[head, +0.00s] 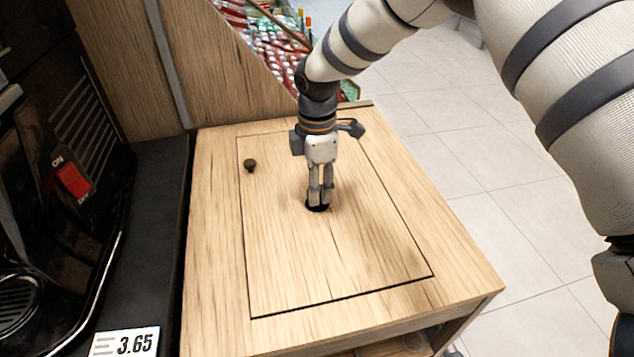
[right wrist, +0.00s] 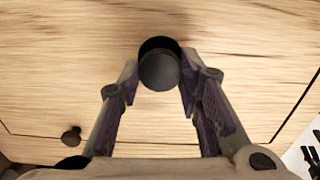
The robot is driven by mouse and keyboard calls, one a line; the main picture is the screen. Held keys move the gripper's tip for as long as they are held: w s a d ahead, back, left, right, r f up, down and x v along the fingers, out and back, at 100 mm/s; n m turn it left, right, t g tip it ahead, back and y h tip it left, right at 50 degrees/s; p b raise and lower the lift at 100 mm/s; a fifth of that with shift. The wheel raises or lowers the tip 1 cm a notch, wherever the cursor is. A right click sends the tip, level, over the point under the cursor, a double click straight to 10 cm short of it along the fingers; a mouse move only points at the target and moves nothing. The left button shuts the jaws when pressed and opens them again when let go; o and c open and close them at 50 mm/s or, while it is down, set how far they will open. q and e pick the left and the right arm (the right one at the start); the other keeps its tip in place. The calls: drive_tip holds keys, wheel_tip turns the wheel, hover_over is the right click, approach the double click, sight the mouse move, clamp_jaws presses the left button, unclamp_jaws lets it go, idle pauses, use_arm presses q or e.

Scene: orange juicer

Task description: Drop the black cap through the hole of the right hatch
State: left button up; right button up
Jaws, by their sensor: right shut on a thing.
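The right hatch (head: 290,270) is a light wooden panel with a dark outline, set in the top of a wooden counter. My right gripper (head: 319,203) points down at the middle of the hatch and is shut on the black cap. In the right wrist view the round black cap (right wrist: 160,72) sits between the fingertips (right wrist: 160,78). The dark hole (right wrist: 156,44) shows just beyond the cap, which overlaps it and hides part of it. I cannot tell the exact height of the cap above the hatch. My left gripper is not in view.
A small dark knob (head: 250,165) stands on the hatch at the far left. A black machine with a red switch (head: 72,179) and a price tag (head: 125,342) are at the left. Colourful packed goods (head: 270,45) lie behind. The counter around the hatch is clear.

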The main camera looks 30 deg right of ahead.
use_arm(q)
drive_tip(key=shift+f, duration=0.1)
use_arm(e)
drive_tip(key=shift+f, duration=0.35)
idle(0.5)
drive_tip(key=o, duration=0.7)
drive_tip(key=shift+o, duration=0.2)
drive_tip(key=o, duration=0.3)
drive_tip(key=shift+o, duration=0.2)
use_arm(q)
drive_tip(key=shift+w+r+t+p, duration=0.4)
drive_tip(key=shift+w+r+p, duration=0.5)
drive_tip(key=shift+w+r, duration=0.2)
use_arm(e)
drive_tip(key=shift+r, duration=3.5)
